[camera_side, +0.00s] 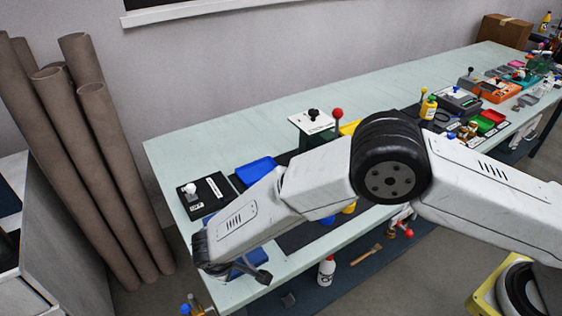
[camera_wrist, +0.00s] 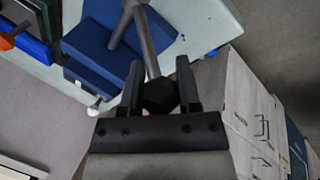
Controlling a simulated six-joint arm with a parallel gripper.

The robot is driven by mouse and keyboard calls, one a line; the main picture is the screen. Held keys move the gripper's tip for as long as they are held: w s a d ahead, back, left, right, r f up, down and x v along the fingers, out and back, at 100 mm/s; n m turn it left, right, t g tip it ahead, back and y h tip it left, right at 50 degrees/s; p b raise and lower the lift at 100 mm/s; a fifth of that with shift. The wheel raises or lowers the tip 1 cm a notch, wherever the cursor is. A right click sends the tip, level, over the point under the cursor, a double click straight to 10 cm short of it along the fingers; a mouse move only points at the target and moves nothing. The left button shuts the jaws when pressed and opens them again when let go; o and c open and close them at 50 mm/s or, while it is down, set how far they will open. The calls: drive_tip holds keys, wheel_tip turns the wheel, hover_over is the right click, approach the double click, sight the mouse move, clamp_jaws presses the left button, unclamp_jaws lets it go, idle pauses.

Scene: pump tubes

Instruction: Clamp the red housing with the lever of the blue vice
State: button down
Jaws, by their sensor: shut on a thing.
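The blue vice (camera_wrist: 108,32) shows in the wrist view at the top, beyond my fingers. Its grey lever (camera_wrist: 149,46) runs down from the vice to a dark knob (camera_wrist: 160,95). My gripper (camera_wrist: 158,66) is shut on this knob, one finger on each side. In the side view the blue vice (camera_side: 243,269) is at the near left edge of the table, partly hidden by my forearm and wrist. My fingers are hard to make out there. I cannot make out the red housing in either view.
Behind the vice are a black box with a white knob (camera_side: 204,196), a blue tray (camera_side: 255,170) and a green box with a white top (camera_side: 312,121) beside a red-balled lever (camera_side: 337,115). Cardboard tubes (camera_side: 110,145) stand left of the table. The table's back strip is clear.

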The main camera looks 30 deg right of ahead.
drive_tip(key=shift+d+r+y, duration=0.45)
drive_tip(key=shift+y, duration=0.45)
drive_tip(key=shift+c, duration=1.5)
unclamp_jaws()
drive_tip(key=shift+r, duration=0.1)
drive_tip(key=v, duration=0.7)
drive_tip(key=shift+s+r, duration=0.2)
drive_tip(key=shift+r, duration=0.1)
drive_tip(key=shift+d, duration=0.15)
